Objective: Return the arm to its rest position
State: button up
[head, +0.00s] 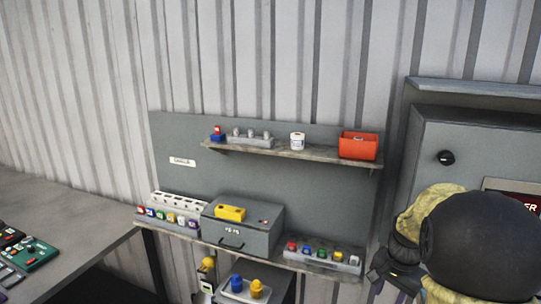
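My arm, with yellowish covering and a black rounded joint (480,240), fills the lower right of the head view. My gripper (388,286) seems to be the dark part at the arm's lower left, right of the lower shelf. Its fingertips are small and dark, and I cannot tell whether they are open or hold anything. The arm hides part of the grey cabinet behind it.
A grey wall panel carries an upper shelf (290,149) with an orange bin (358,146) and a white jar (297,141). The lower shelf holds a grey box (242,228) and racks of coloured items (324,255). A workbench (62,215) stands left; a grey cabinet (470,150) stands right.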

jog(key=s+a+f+n, duration=0.2)
jog(key=s+a+n, duration=0.3)
jog(key=s+a, duration=0.1)
jog(key=s+a+f+n+t, duration=0.1)
jog(key=s+a+f+n, duration=0.2)
jog(key=s+a+n, duration=0.2)
jog(key=shift+s+a+f+b, duration=0.35)
jog(key=shift+s+a+b, duration=0.1)
jog(key=shift+s+a, duration=0.65)
jog(key=shift+w+a, duration=0.1)
jog(key=shift+w, duration=0.05)
jog(key=shift+d, duration=0.2)
